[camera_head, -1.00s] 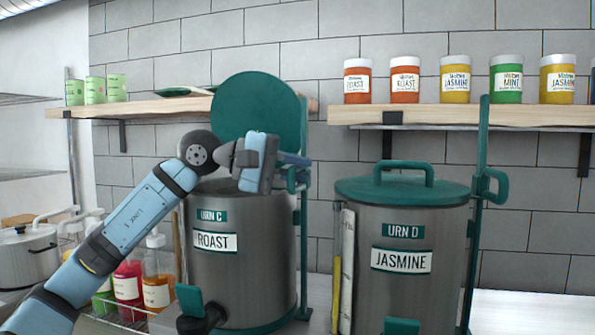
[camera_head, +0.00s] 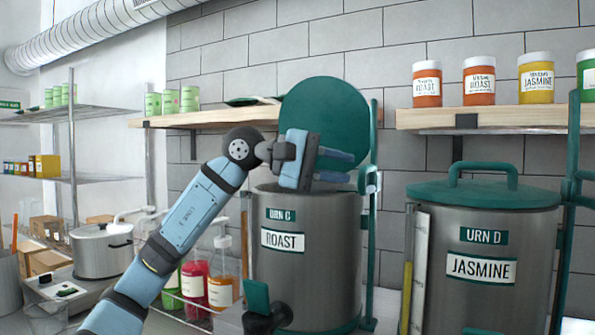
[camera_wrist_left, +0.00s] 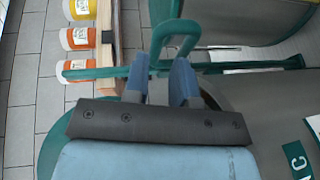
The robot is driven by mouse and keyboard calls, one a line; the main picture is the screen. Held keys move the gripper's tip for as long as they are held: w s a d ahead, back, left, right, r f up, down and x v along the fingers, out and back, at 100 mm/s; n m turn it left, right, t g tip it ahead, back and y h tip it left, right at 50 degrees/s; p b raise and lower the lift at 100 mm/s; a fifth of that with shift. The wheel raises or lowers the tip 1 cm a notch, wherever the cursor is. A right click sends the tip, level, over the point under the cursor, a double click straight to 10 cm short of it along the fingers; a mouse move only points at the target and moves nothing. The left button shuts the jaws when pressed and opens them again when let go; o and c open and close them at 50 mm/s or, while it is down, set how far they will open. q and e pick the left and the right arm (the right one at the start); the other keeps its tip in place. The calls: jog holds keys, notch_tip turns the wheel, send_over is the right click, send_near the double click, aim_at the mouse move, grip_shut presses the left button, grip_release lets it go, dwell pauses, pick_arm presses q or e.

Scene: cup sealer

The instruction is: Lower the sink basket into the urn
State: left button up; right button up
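Urn C (camera_head: 305,275) is a grey steel urn labelled ROAST. Its round green lid (camera_head: 325,112) stands raised at the back, and the rim looks open. My left gripper (camera_head: 340,168) is above the rim, in front of the lid, with its blue fingers apart and no object visible between them. In the left wrist view the fingers (camera_wrist_left: 162,84) also show apart, with a green loop handle (camera_wrist_left: 176,38) beyond their tips. I cannot make out the sink basket in either view, and the inside of the urn is hidden. My right gripper is not in view.
Urn D (camera_head: 480,290), labelled JASMINE, stands at right with its green lid shut. A green post (camera_head: 373,225) rises beside urn C. A steel pot (camera_head: 100,250) and syrup bottles (camera_head: 222,265) are at left. Jars (camera_head: 478,80) line the wooden shelf (camera_head: 500,117).

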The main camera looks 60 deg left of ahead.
pick_arm(q)
jog(key=b+v, duration=0.2)
jog(key=v, duration=0.7)
